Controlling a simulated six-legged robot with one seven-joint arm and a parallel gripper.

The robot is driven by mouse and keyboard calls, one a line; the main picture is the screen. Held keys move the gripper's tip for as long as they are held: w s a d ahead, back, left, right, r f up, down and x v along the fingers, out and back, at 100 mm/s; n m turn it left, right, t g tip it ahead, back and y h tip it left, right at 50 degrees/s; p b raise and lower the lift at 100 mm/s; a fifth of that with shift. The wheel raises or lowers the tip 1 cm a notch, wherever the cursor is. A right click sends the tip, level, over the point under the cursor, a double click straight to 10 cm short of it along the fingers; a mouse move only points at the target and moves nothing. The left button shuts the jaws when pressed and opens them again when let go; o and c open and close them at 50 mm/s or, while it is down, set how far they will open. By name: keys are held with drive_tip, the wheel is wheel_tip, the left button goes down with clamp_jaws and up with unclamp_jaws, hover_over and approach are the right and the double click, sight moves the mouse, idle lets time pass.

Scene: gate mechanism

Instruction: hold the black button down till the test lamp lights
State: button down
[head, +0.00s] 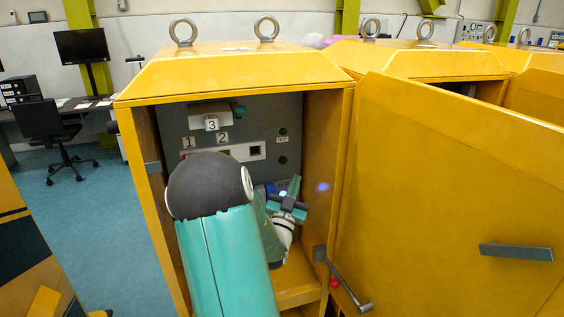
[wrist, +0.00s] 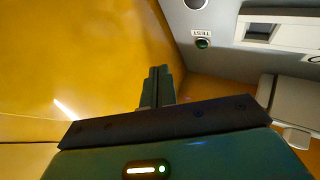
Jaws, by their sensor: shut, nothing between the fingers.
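The black button (head: 282,160) sits on the grey panel inside the open yellow cabinet, low on the right. In the wrist view the black button (wrist: 196,4) is cut by the top edge. The test lamp (head: 282,131) is above it with a TEST label between; it also shows in the wrist view (wrist: 203,43), dark green and looking unlit. My gripper (head: 295,183) is inside the cabinet, below and right of the button in the head view. Its fingers (wrist: 158,72) are shut and empty, apart from the button.
The panel also has a white slotted plate (head: 240,152) and labels 1, 2 and 3. The cabinet's side wall (head: 325,170) is close on my gripper's right. The open door (head: 450,190) stands to the right, with a lever (head: 345,280) at the cabinet's front edge.

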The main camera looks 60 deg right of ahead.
drive_tip(key=shift+w+d, duration=3.05)
drive_tip(key=shift+w, duration=0.1)
drive_tip(key=shift+w+d, duration=0.1)
drive_tip(key=shift+w+d, duration=0.2)
drive_tip(key=shift+w+d, duration=0.3)
idle(1.2)
drive_tip(key=shift+s+a, duration=0.6)
drive_tip(key=s+a, duration=0.3)
drive_tip(key=shift+s+a, duration=0.25)
idle(0.6)
